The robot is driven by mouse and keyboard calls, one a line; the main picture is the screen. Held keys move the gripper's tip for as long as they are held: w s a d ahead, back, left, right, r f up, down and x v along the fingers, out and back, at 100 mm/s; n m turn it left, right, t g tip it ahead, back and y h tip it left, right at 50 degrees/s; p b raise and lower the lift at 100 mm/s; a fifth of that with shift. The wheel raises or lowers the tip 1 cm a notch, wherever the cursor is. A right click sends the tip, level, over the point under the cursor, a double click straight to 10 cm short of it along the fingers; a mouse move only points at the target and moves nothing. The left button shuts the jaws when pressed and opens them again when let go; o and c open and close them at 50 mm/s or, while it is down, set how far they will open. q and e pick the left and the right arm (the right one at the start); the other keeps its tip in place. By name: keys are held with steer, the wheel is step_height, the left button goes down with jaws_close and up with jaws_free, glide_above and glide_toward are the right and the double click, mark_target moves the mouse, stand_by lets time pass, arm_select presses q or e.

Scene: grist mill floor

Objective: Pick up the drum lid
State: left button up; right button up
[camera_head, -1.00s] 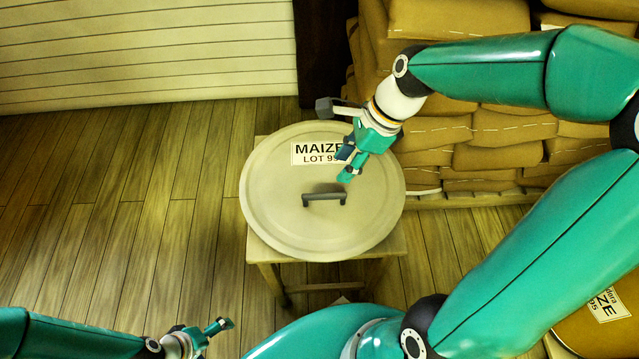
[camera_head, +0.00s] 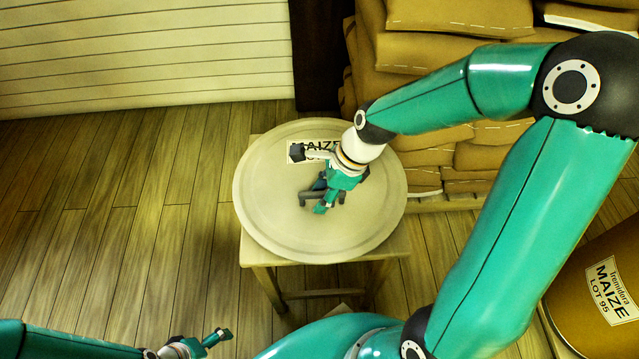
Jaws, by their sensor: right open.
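The drum lid (camera_head: 270,215) is a round, pale beige disc with a raised rim, a dark bar handle and a white MAIZE label, partly covered by my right arm. It lies flat on a small wooden stool (camera_head: 400,246). My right gripper (camera_head: 322,200) is open over the middle of the lid, at the handle, with its fingers hiding part of it. I cannot tell whether they touch it. My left gripper (camera_head: 222,337) is low at the bottom left, away from the lid; its jaws are too small to read.
Stacked brown sacks (camera_head: 450,20) stand behind and to the right of the stool. A brown drum (camera_head: 570,310) with a MAIZE LOT 95 label is at the lower right. A pale slatted wall (camera_head: 140,50) is at the back left. The plank floor (camera_head: 120,220) on the left is clear.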

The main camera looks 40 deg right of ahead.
jaws_close()
steer(key=shift+r, duration=0.1)
stand_by(0.6)
